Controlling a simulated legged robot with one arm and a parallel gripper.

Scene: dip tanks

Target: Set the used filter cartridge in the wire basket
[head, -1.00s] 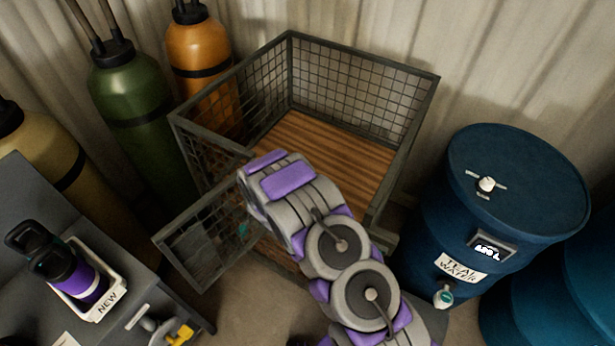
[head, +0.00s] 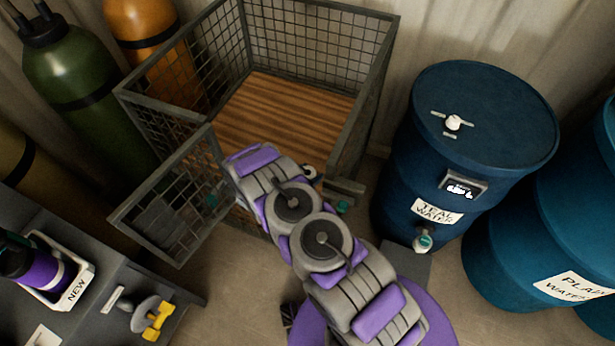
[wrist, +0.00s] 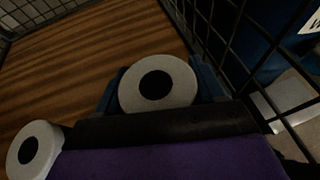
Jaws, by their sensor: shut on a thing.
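The wire basket (head: 362,112) has dark mesh walls, a slatted wood floor (head: 275,118) and a mesh door (head: 170,205) swung open towards me. My arm reaches to its front opening in the head view, hiding the gripper there. In the wrist view my gripper (wrist: 157,88) is shut, its dark blue fingers on either side of a white round end with a black centre, apparently the used filter cartridge (wrist: 182,76). The slatted floor lies beyond, with a mesh wall close on the right. I cannot tell whether the cartridge touches the floor.
A second white round piece (wrist: 35,142) shows at the wrist view's lower left; what it belongs to is unclear. A blue teal water barrel (head: 484,120) stands right of the basket. Gas cylinders (head: 82,95) stand left. A white "NEW" tray (head: 78,268) holds a purple bottle-like item.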

